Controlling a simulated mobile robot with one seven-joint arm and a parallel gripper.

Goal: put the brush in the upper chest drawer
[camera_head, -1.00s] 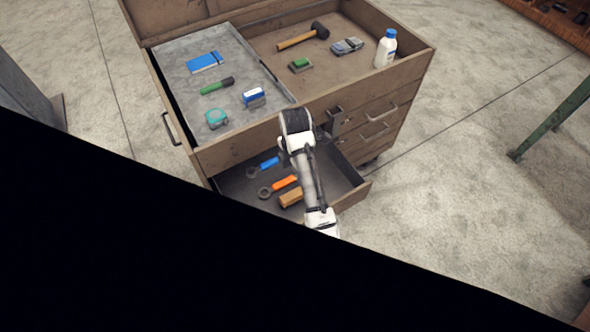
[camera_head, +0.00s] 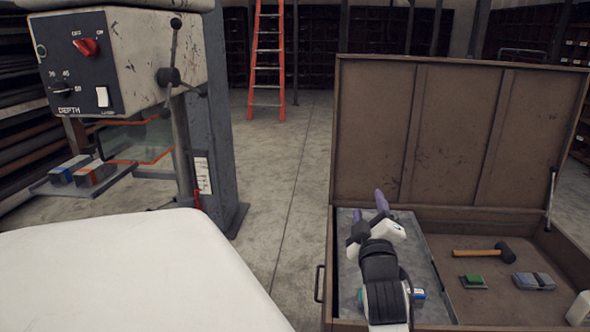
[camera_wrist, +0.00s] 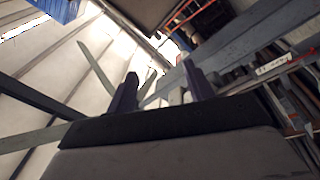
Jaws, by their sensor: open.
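The tool chest (camera_head: 435,135) stands open at the right in the head view, its lid raised. The chest's drawers are below the head view now. I cannot make out a brush in either current view. My gripper (camera_head: 370,207) is raised over the left part of the chest, pointing up and away. Its two purple fingers stand apart in the wrist view (camera_wrist: 161,78), with nothing between them. My arm hides much of the grey tray (camera_head: 425,260) in the chest.
A hammer (camera_head: 482,253), a green block (camera_head: 473,281), a grey item (camera_head: 534,281) and a white bottle (camera_head: 579,308) lie or stand in the chest's right part. A drill press (camera_head: 125,60) stands at left. An orange ladder (camera_head: 267,60) is behind. Floor between is clear.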

